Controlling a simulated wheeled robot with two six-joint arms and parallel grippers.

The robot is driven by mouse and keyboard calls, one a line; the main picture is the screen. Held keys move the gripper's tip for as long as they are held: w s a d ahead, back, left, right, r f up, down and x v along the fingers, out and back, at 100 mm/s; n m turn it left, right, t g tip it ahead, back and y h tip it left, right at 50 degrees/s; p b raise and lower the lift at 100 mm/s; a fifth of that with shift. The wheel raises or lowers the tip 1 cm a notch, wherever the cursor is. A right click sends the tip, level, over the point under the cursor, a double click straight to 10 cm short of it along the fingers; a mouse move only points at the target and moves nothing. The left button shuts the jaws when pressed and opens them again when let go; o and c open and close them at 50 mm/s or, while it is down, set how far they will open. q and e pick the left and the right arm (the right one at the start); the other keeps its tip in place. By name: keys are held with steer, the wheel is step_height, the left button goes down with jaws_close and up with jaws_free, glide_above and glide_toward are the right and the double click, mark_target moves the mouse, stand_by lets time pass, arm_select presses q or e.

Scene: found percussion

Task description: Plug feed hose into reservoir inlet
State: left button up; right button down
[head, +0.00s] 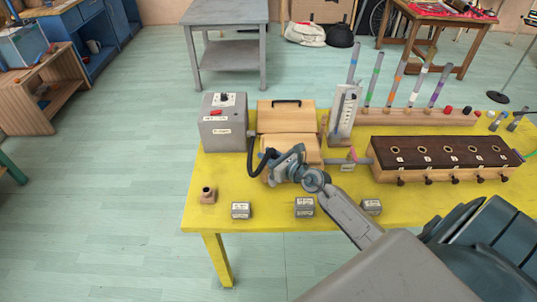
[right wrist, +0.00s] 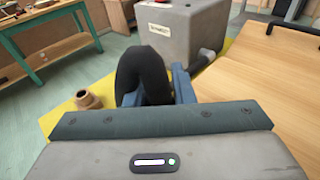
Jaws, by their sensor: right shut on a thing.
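The feed hose is black and shows in the head view (head: 253,152), hanging beside the grey box (head: 224,122). My right gripper (head: 268,164) is at the front of the wooden case, to the right of the grey box. In the right wrist view the gripper (right wrist: 158,88) is shut on the thick black hose (right wrist: 142,72), which bends over between the blue fingers. The hose's tip is hidden. I cannot tell for certain which fitting is the reservoir inlet. A short brown fitting with an open dark top (head: 208,195) stands apart at the table's front left. My left gripper is not in view.
The yellow table (head: 240,180) also holds a wooden case (head: 286,116), a gauge stand (head: 343,112), a long dark-topped box with several holes (head: 440,150) and small grey labelled blocks (head: 241,210). Coloured tubes stand at the back right. The table's front left is mostly clear.

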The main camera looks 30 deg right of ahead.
steer(key=shift+f+b, duration=0.35)
steer(key=shift+f, duration=0.35)
steer(key=shift+p, duration=0.3)
stand_by(1.1)
steer(key=shift+f+b, duration=1.55)
steer(key=shift+f, duration=0.2)
steer(key=c, duration=1.1)
jaws_free()
steer(key=shift+c, duration=0.2)
steer(key=v, duration=1)
steer(key=shift+s, duration=0.4)
steer(key=shift+d, duration=0.1)
